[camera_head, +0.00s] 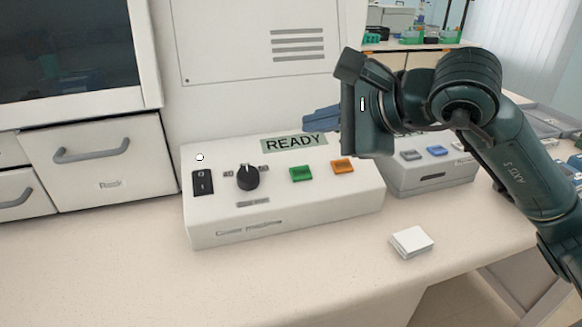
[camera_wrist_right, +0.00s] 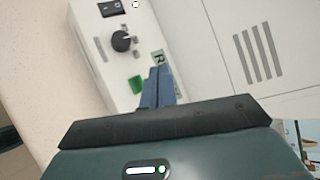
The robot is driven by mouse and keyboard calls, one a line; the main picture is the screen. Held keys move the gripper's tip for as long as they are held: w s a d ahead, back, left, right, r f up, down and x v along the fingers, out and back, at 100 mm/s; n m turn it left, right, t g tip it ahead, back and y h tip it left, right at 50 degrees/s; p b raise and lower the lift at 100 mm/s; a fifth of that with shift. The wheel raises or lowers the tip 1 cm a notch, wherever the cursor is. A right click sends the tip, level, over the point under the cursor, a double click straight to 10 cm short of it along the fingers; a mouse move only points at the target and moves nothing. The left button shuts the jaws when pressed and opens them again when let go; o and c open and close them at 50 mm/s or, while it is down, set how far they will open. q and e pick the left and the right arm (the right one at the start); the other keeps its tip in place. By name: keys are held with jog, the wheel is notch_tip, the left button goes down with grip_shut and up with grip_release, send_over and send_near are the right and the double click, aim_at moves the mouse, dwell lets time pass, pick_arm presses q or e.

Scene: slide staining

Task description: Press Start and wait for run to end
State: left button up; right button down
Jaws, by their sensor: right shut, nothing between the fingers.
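The white machine (camera_head: 285,225) sits on the bench with a display reading READY (camera_head: 294,142). Its sloped panel holds a black rocker switch (camera_head: 203,183), a black knob (camera_head: 247,177), a green button (camera_head: 301,174) and an orange button (camera_head: 343,166). My right gripper (camera_head: 322,120) is shut and empty, above the back of the machine near the display. In the right wrist view its blue fingers (camera_wrist_right: 158,88) are together, beside the green button (camera_wrist_right: 136,84) and partly over the display (camera_wrist_right: 158,58). The orange button is hidden there. My left gripper is not in view.
A second device with grey and blue buttons (camera_head: 437,172) stands to the right, partly behind my arm. A small white block (camera_head: 411,241) lies on the bench in front. Drawers (camera_head: 105,160) stand at the left.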

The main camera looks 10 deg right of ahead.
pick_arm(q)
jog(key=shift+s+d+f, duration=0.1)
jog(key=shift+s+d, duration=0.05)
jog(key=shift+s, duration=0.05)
pick_arm(e)
jog(key=shift+s, duration=0.1)
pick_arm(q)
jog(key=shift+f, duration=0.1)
pick_arm(e)
jog(key=shift+f, duration=0.1)
jog(key=b, duration=0.5)
send_over(301, 173)
jog(key=s+d, duration=0.1)
jog(key=s, duration=0.2)
notch_tip(301, 173, down, 7)
jog(key=shift+w+r, duration=0.1)
jog(key=shift+w, duration=0.05)
jog(key=shift+w+f+b, duration=0.25)
jog(key=shift+f+b, duration=0.15)
jog(key=shift+f, duration=0.15)
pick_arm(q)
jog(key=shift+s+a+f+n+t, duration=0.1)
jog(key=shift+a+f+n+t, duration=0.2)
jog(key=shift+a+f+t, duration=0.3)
pick_arm(e)
jog(key=shift+w+f, duration=0.1)
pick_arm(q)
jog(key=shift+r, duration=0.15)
pick_arm(e)
jog(key=shift+f, duration=0.1)
